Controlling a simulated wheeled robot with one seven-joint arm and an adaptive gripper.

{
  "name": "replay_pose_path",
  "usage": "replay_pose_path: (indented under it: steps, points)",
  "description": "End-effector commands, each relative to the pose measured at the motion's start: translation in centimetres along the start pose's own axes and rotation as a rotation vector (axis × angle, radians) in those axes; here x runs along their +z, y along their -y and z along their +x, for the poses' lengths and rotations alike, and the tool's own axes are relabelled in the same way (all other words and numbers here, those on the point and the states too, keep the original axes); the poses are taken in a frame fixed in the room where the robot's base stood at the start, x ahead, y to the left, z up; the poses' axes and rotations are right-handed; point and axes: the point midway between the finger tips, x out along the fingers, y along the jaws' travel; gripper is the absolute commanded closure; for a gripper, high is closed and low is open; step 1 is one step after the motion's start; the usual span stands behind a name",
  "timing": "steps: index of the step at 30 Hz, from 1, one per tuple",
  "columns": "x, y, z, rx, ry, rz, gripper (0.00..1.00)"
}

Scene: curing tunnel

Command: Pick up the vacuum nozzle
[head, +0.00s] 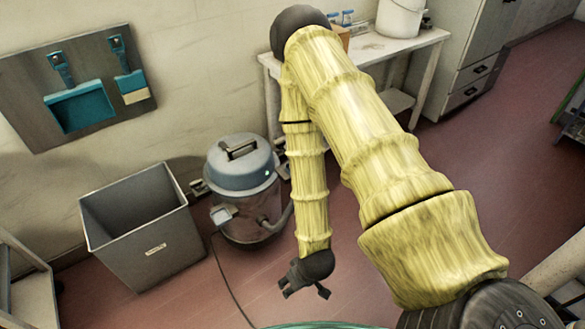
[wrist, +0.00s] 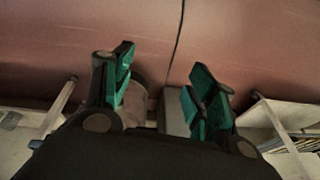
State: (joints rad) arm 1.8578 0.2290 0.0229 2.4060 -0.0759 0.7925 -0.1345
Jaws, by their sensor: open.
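I cannot pick out the vacuum nozzle for certain in either view. A drum vacuum (head: 243,190) with a grey-blue lid and black handle stands on the floor near the wall in the head view. A pale, flat-faced piece (head: 222,214) sits at its lower left, and a dark hose (head: 275,222) curves at its right side. My gripper (head: 304,291) hangs in front of the vacuum, lower right of it and apart from it. In the wrist view my gripper (wrist: 164,62) shows two green-padded fingers spread wide, with nothing held between them.
A grey open bin (head: 145,225) stands left of the vacuum. A thin dark cable (head: 228,280) runs over the red floor. A white table (head: 385,50) with a bucket (head: 400,18) stands behind my arm.

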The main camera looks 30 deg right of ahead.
Motion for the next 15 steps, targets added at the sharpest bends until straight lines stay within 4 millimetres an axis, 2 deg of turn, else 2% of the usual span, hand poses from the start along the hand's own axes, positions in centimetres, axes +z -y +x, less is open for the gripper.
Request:
replay_pose_path:
  steps: [1,6,15]
  points:
    - [-1.8,-0.5,1.9,-0.012,-0.055,0.005,0.43]
    - [-8.0,-1.9,3.7,-0.038,-0.227,-0.007,0.43]
    - [-18.2,-5.8,4.7,-0.039,-0.540,-0.018,0.43]
